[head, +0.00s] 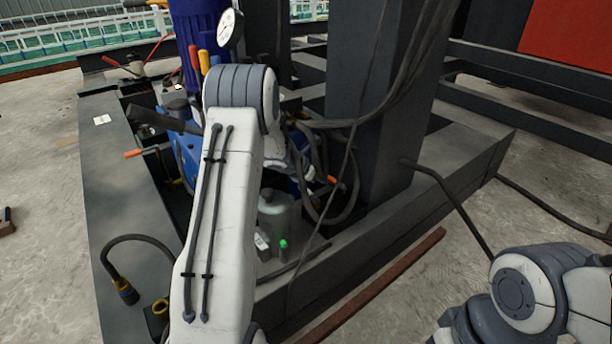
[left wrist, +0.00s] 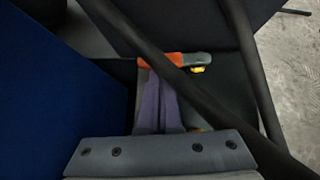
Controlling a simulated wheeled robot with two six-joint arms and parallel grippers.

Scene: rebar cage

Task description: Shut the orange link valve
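An orange lever handle with a grey end (left wrist: 155,60) lies crosswise in the left wrist view, with a small yellow part by its grey end. My left gripper (left wrist: 160,78) points at it. Its two purplish fingers lie close together, with their tips at or just short of the lever; contact is not clear. In the head view a small orange lever tip (head: 333,180) shows among dark hoses, right of my left forearm. My left gripper is mostly hidden there behind my arm and the hoses. My right arm is at the lower right, its gripper out of view.
Black hoses (head: 325,170) cross in front of the lever, beside a dark post (head: 375,110). A blue block (left wrist: 60,90) fills the left of the wrist view. Another orange handle (head: 133,154) is at the left. A grey canister (head: 278,215) stands below.

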